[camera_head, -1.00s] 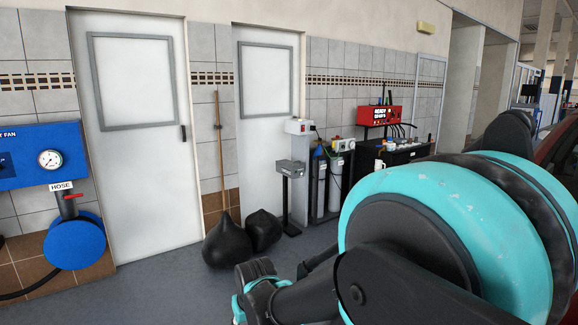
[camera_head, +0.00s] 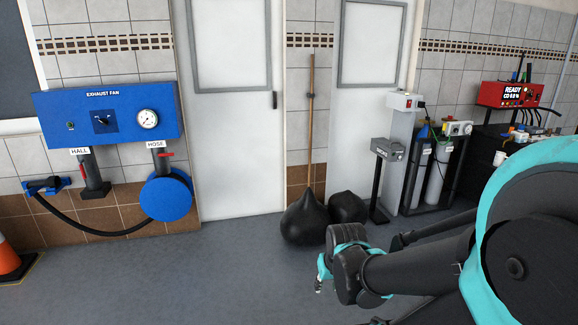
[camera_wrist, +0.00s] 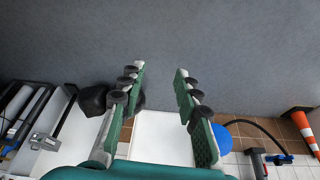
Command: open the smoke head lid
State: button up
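A similar grey box (camera_wrist: 45,141) shows at the left of the wrist view. My gripper (camera_wrist: 157,70) is open and empty in the wrist view, its two green fingers apart over bare floor. In the head view my arm reaches in low from the right, well apart from the grey box and in front of it; the fingertips are hard to see there.
Two black sacks (camera_head: 305,219) lie by the doors, with a broom handle (camera_head: 311,115) above them. A blue exhaust fan panel (camera_head: 105,112) is left.

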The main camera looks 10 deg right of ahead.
aim_at(387, 141)
jog(key=i+l, duration=0.8)
jog(key=i, duration=0.2)
jog(key=i+l, duration=0.75)
jog(key=i, duration=0.25)
jog(key=i+l+u, duration=0.1)
jog(key=i+l, duration=0.7)
jog(key=i, duration=0.2)
